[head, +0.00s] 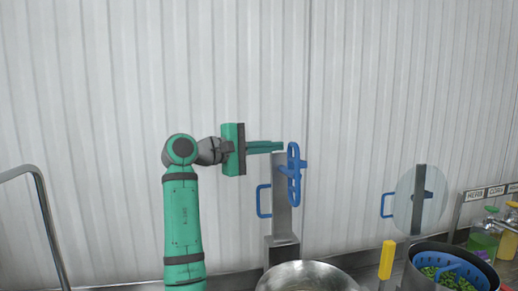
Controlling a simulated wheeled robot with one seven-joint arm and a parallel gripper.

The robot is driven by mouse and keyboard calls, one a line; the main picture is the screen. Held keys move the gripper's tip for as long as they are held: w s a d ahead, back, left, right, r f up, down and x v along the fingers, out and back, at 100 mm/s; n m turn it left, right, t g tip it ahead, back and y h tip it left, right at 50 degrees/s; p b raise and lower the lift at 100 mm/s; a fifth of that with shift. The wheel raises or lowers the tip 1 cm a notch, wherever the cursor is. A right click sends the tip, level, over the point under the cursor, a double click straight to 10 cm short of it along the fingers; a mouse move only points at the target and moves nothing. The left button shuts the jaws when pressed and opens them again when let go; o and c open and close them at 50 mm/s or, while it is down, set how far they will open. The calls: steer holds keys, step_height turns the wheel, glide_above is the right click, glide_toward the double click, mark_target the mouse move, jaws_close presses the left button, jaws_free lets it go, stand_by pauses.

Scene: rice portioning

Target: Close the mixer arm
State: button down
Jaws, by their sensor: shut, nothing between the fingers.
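The mixer arm (282,205) is a grey upright post with a blue oval handle (294,172) near its top and a blue side handle (264,201) on its left. It stands raised behind a round steel bowl (306,277) at the bottom of the head view. My gripper (279,147) points right, with its green fingers shut and nothing between them. Its fingertips are at the top of the post, close to the left side of the blue oval handle. I cannot tell whether they touch it.
At right are a clear round disc (408,203) on a grey post, a yellow handle (386,259) and a dark pot (452,247) with green contents. Labelled bottles (484,242) stand far right. A metal rail (43,205) curves at left. The ribbed wall behind is bare.

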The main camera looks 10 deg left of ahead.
steer(key=shift+s+d+r, duration=0.1)
steer(key=shift+s+d, duration=0.05)
steer(key=shift+s, duration=0.45)
steer(key=shift+s+d+r, duration=0.1)
steer(key=shift+s+d, duration=0.1)
steer(key=shift+s, duration=0.45)
steer(key=shift+s+d+r, duration=0.1)
steer(key=shift+s+d, duration=0.05)
steer(key=shift+s, duration=0.45)
